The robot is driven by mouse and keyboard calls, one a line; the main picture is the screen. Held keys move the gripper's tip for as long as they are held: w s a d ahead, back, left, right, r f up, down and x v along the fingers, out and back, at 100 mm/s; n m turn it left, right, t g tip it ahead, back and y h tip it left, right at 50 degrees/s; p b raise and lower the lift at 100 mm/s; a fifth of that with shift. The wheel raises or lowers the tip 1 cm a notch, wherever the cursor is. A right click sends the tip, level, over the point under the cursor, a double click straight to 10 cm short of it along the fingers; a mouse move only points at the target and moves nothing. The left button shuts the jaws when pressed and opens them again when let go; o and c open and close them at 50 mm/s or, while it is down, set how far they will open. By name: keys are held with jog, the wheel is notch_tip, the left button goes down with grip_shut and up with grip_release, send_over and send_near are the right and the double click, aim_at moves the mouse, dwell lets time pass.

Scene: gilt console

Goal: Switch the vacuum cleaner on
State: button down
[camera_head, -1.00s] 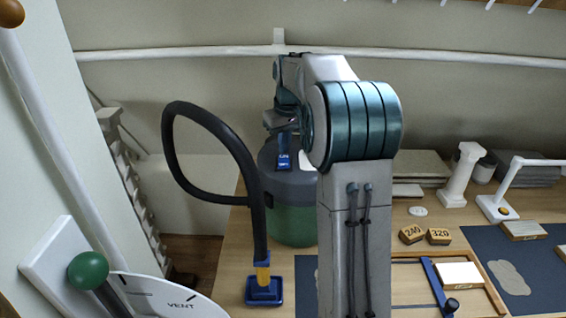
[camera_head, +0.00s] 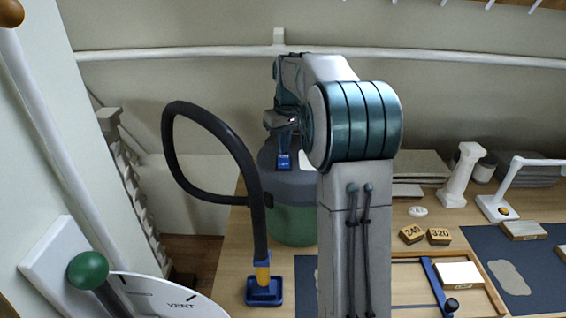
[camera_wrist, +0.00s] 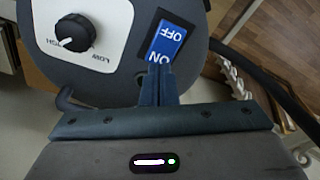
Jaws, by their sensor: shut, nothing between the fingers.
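The vacuum cleaner has a green drum (camera_head: 291,225) and a dark grey lid (camera_head: 268,165), partly hidden by my arm in the head view. On the lid is a blue rocker switch (camera_head: 284,162) marked ON and OFF. In the wrist view the switch (camera_wrist: 168,40) shows with its ON end nearest my gripper. My gripper (camera_wrist: 157,70) is shut and empty, its fingertips at the ON end and covering part of it. I cannot tell whether they touch, or which way the rocker is tipped. In the head view my gripper (camera_head: 284,146) is just above the switch.
A white-plated dial (camera_wrist: 76,32) sits beside the switch. A black hose (camera_head: 240,155) loops left to a blue floor nozzle (camera_head: 264,290). Sanding blocks (camera_head: 425,234), a frame and a lamp (camera_head: 497,208) stand right. A green-knobbed lever (camera_head: 88,270) is at front left.

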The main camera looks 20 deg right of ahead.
aim_at(284, 157)
jog(key=shift+f+b, duration=0.65)
jog(key=shift+f, duration=0.35)
dwell(0.3)
notch_tip(284, 157, up, 7)
jog(key=p, duration=0.6)
jog(key=shift+r, duration=0.15)
dwell(0.4)
jog(key=s+a+r+b, duration=0.1)
jog(key=s+a+b, duration=0.1)
jog(key=s+a, duration=0.55)
jog(key=s+a+f, duration=0.1)
jog(key=s+f, duration=0.2)
jog(key=s, duration=0.5)
jog(key=s+a+f+m+t+b, duration=0.1)
jog(key=s+a+f, duration=0.1)
jog(key=s, duration=0.6)
jog(key=s+a+f+t+b, duration=0.1)
jog(key=s+f, duration=0.3)
jog(key=s, duration=0.4)
jog(key=shift+a, duration=0.5)
